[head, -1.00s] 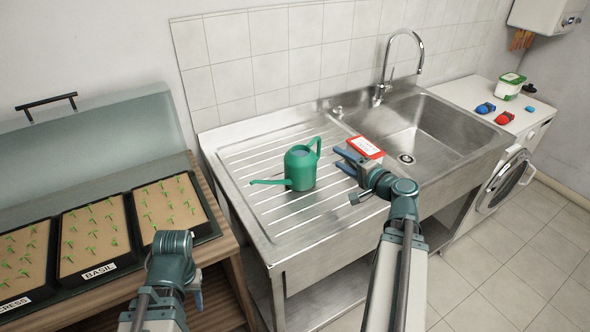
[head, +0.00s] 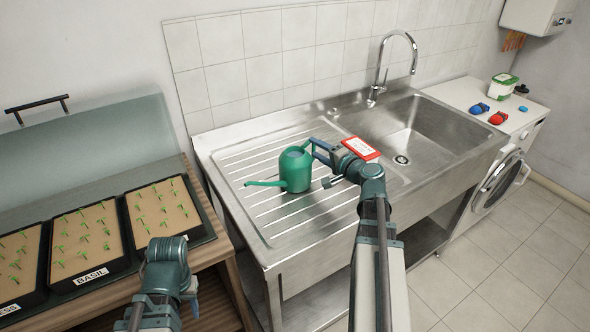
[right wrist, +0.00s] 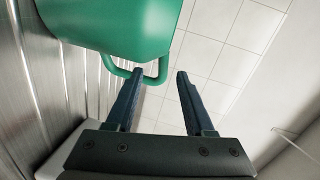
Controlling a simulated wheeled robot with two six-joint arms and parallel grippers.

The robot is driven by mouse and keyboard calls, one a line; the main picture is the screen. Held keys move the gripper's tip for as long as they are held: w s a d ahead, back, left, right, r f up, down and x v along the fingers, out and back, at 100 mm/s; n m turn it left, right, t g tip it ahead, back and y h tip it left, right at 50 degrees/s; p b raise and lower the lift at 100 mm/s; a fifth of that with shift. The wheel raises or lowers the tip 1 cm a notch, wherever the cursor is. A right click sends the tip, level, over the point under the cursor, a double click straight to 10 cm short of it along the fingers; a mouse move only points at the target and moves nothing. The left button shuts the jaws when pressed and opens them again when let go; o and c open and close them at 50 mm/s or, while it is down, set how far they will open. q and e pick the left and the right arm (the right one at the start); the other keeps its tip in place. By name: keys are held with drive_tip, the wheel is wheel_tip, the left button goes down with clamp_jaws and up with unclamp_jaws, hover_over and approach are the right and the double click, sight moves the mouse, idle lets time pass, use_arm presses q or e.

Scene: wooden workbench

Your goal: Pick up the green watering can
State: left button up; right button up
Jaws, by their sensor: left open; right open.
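The green watering can (head: 297,172) stands upright on the ribbed drainboard, its spout pointing left and its handle on the right. My right gripper (head: 320,163) is open, just right of the can at its handle side. In the right wrist view, the can's handle (right wrist: 152,79) reaches across the left fingertip into the gap between the fingers (right wrist: 158,85). I cannot tell whether they touch. The can's body (right wrist: 120,25) lies beyond, at upper left. My left gripper (head: 190,296) is at the bench's front right, pointing down and mostly hidden by its own arm.
The faucet (head: 384,62) rises behind. Seedling trays (head: 165,212) fill the bench at left. Drainboard (head: 290,222) in front of the can is clear.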

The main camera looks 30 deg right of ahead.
sight(307, 143)
drive_tip(key=x, duration=0.5)
drive_tip(key=shift+w+a+r, duration=0.1)
drive_tip(key=shift+r, duration=0.1)
clamp_jaws()
idle(1.1)
